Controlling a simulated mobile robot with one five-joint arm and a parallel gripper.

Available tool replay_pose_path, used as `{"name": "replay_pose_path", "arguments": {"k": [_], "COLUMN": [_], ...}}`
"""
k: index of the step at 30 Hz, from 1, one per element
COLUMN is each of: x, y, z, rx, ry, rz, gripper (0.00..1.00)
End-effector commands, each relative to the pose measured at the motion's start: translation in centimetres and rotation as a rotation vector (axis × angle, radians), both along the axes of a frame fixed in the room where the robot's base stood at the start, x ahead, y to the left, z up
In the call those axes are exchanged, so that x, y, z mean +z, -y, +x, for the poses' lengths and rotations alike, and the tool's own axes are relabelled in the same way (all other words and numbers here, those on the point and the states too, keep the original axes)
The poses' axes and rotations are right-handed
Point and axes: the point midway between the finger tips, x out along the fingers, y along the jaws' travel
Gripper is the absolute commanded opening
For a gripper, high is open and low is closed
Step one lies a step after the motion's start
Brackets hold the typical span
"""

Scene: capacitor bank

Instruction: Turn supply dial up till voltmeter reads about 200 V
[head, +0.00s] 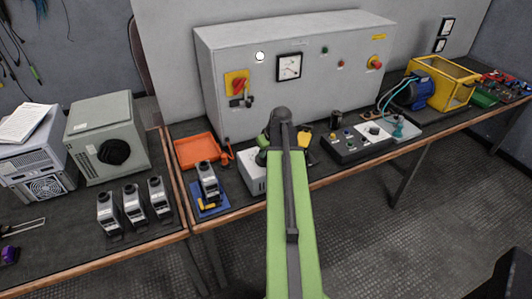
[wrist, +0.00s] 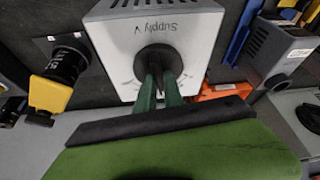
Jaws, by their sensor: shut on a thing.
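The supply box (wrist: 115,50), white and labelled "Supply V", fills the upper middle of the wrist view. Its round black dial (wrist: 158,53) faces my gripper (wrist: 160,82), whose two green fingers are shut on the dial. In the head view the supply box (head: 252,177) shows only in part beside my green arm, and the dial is hidden. A square panel meter (head: 289,67) with a white face is on the tall grey cabinet. Its reading is too small to make out, and I cannot tell whether it is the voltmeter.
An orange tray (head: 197,150) and a grey device on a blue mat (head: 212,212) lie left of the supply box. A black button box (head: 350,147) stands to the right. The wrist view shows a yellow and black part (wrist: 60,75) close by.

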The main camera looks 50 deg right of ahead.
Motion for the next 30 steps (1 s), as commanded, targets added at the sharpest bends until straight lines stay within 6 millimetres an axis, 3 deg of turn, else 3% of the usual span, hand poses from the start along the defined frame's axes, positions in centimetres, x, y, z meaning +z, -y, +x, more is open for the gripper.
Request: {"name": "replay_pose_path", "arguments": {"k": [7, 16, 24, 25, 30], "x": [-0.01, -0.02, -0.02, -0.02, -0.02], "y": [0.0, -0.07, 0.0, 0.0, -0.02], "z": [-0.05, -0.05, -0.06, -0.06, -0.04], "rx": [-0.011, -0.205, -0.212, -0.212, -0.211], "ry": [0.0, -0.001, -0.001, -0.001, 0.0], "rz": [-0.001, -0.001, -0.001, -0.001, 0.0], "gripper": [0.0, 0.0, 0.0, 0.16, 0.34]}}
